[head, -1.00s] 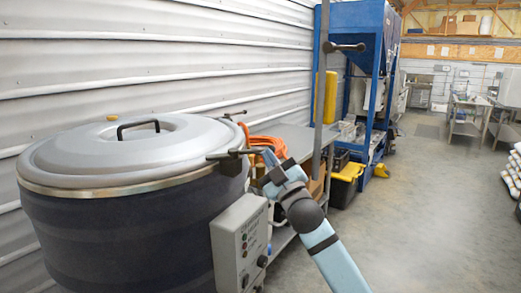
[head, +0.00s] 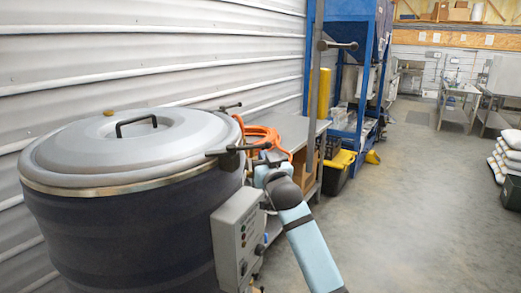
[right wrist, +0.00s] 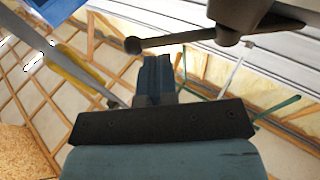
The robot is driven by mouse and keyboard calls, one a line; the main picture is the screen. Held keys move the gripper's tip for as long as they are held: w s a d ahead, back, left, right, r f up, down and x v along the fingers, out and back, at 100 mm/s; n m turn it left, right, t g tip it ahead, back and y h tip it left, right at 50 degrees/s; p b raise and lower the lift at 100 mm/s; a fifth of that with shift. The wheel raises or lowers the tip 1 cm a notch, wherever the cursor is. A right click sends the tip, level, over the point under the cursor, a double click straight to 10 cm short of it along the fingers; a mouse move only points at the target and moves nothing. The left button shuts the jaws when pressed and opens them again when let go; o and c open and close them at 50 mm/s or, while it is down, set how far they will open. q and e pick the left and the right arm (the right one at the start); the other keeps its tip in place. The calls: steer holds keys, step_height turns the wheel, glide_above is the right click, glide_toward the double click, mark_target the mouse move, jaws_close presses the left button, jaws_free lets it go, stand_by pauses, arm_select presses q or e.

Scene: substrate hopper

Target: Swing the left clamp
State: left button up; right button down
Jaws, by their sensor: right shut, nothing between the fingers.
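A large dark round vessel (head: 125,235) with a grey lid (head: 110,150) stands at the left in the head view. One dark clamp (head: 232,151) sits at the lid's right front edge, its handle pointing right. My right gripper (head: 266,157) is close by the front clamp's handle end, partly hidden. In the right wrist view its fingers (right wrist: 155,78) are together and empty, just below a dark clamp handle (right wrist: 180,39) with a ball end. Contact is unclear. My left gripper is out of view.
A grey control box (head: 238,238) is fixed to the vessel's front right. An orange hose (head: 266,136) lies on a metal table (head: 292,130) behind my gripper. A post (head: 315,95) and blue frame (head: 338,150) stand beyond.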

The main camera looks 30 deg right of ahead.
mark_target(258, 147)
steer(key=x, duration=0.3)
steer(key=shift+w, duration=0.1)
steer(key=shift+p, duration=0.4)
